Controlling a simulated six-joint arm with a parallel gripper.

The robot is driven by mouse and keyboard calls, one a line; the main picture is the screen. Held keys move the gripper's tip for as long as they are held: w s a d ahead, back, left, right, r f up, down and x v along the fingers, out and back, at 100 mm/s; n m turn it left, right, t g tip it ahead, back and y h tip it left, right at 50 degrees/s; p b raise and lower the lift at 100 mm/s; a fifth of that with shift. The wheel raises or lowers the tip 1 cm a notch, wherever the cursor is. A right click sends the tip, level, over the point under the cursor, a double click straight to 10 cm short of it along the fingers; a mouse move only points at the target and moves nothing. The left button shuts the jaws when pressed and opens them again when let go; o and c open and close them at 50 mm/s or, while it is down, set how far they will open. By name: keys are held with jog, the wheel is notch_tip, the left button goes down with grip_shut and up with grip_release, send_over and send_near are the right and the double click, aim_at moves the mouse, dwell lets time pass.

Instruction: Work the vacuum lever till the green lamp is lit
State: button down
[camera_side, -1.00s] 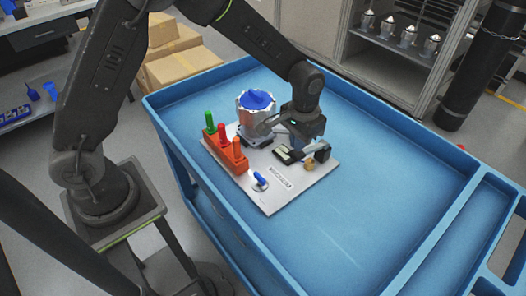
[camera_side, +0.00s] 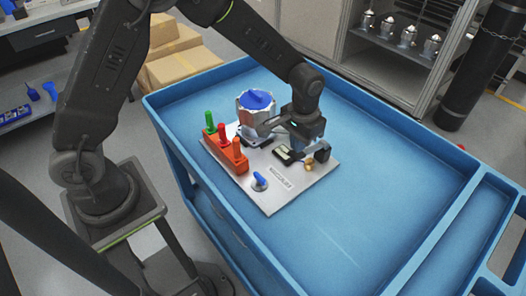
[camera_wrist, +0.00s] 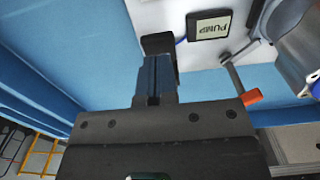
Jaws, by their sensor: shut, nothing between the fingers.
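A metal lever with an orange end (camera_wrist: 250,97) stands beside the PUMP label (camera_wrist: 209,25) in the wrist view. I cannot make out this lever in the side view, where my arm covers part of that area. My gripper (camera_wrist: 157,80) is shut and empty, to the left of the lever and apart from it. In the side view my gripper (camera_side: 318,155) is low over the right part of the grey plate (camera_side: 285,198). The PUMP label shows there as a dark-framed pale panel (camera_side: 287,154). I cannot make out a lit green lamp in either view.
A silver housing with a blue top (camera_side: 256,101) stands at the plate's back. An orange block (camera_side: 222,155) holds green, red and orange pegs. A blue toggle (camera_side: 260,179) and a brass knob (camera_side: 309,166) sit on the plate. The blue cart top (camera_side: 375,200) is clear to the right.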

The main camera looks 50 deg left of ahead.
aim_at(297, 158)
jog(key=shift+f, duration=2.9)
jog(key=shift+r, duration=3.4)
jog(key=shift+f, duration=0.1)
dwell(0.5)
